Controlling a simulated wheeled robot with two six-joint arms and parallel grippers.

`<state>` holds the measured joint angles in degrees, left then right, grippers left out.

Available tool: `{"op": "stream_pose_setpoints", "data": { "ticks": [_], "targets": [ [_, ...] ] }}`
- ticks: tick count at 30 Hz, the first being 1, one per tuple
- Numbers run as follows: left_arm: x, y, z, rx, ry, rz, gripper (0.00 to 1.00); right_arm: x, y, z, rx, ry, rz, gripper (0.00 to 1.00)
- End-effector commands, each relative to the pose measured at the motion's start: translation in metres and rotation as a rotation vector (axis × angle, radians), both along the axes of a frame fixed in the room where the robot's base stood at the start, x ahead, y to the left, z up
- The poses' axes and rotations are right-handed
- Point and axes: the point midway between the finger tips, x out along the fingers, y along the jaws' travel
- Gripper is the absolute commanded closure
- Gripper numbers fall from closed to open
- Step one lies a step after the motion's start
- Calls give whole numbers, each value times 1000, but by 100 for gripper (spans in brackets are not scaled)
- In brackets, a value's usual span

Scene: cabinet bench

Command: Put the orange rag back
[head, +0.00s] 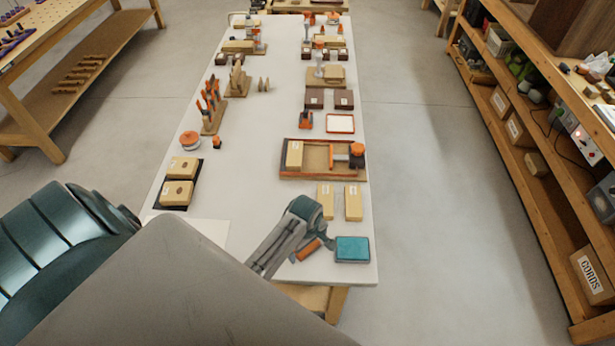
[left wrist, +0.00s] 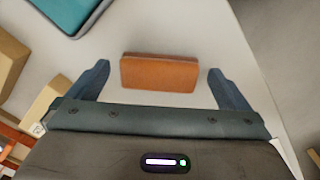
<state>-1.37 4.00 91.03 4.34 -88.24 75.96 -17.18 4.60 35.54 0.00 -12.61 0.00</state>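The orange rag (head: 308,250) is a small orange-brown slab on the white bench top near its front end, partly covered by my left gripper in the head view. In the left wrist view the rag (left wrist: 160,74) lies between the two fingers, with a gap visible on each side. My left gripper (left wrist: 159,70) is open around it, and neither finger appears to touch it. Whether the fingertips reach down to bench level cannot be told. My right gripper is not in view.
A teal, grey-rimmed box or pad (head: 352,249) lies just right of the gripper. Two tan blocks (head: 325,201) (head: 353,202) and a wooden tray (head: 291,175) stand behind. Black-based blocks (head: 177,194) are at the left. Bare bench lies in the middle.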

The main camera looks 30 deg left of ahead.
Motion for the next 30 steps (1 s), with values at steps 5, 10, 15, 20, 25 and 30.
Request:
{"op": "stream_pose_setpoints", "data": {
  "ticks": [5, 10, 15, 20, 25, 30],
  "targets": [
    [0, 0, 3, 0, -1, 0, 0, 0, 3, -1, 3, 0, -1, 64],
    [0, 0, 22, 0, -4, 0, 0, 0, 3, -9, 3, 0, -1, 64],
    [0, 0, 57, 1, -6, -1, 0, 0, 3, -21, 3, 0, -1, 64],
    [-1, 1, 90, 1, -5, 0, 0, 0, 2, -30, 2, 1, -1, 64],
    [-2, 1, 113, 0, -3, 0, 0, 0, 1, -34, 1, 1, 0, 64],
    [-3, 1, 122, 0, 0, 0, 0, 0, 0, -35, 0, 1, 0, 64]
  ]
}}
